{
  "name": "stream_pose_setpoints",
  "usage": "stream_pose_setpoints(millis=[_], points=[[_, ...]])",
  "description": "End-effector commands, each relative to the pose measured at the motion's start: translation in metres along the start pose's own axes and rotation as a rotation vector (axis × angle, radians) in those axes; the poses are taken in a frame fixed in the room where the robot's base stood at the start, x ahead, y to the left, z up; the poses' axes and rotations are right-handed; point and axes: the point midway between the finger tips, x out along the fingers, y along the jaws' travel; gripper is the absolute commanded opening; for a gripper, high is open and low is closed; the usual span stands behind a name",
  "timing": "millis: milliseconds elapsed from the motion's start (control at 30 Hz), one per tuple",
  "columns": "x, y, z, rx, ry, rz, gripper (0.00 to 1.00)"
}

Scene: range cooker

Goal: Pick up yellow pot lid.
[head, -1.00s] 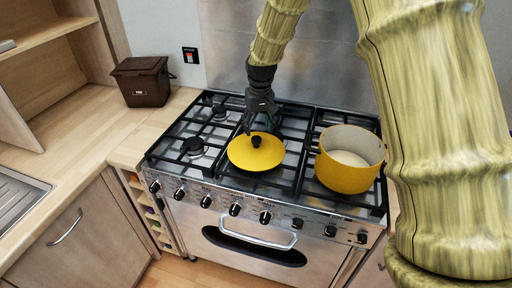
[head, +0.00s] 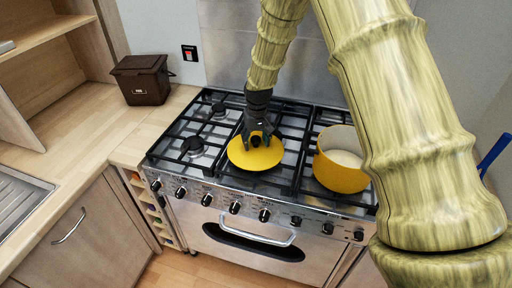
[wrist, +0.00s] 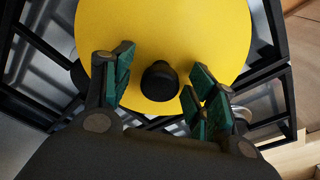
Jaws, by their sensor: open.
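The yellow pot lid (head: 256,157) lies flat on the middle grates of the cooker. It also fills the top of the wrist view (wrist: 165,40). Its black knob (wrist: 160,81) stands up at the lid's centre, and in the head view the knob (head: 256,140) shows at my fingertips. My gripper (head: 258,134) is right above the lid and points down. In the wrist view my gripper (wrist: 158,92) is open, with one green-padded finger on each side of the knob. I cannot tell whether the fingers touch the lid.
A yellow pot (head: 338,172) without a lid stands on the right grates, partly behind my arm. Black grates (head: 190,147) surround the lid. Control knobs (head: 235,208) line the cooker's front. A brown bin (head: 143,80) stands on the left worktop.

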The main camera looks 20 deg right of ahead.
Motion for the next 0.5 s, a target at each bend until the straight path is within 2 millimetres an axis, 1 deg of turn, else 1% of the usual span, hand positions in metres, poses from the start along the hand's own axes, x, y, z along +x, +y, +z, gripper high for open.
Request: stream_pose_setpoints(millis=[167,200,467,500], points=[[0.0004,0.0000,-0.0003,0.000,0.001,0.000,0.57],[0.0003,0.0000,-0.0003,0.000,0.001,0.000,0.56],[0.0001,0.0001,-0.0003,0.000,0.001,0.000,0.08],[0.0001,0.0002,-0.0003,0.000,0.001,0.000,0.01]])
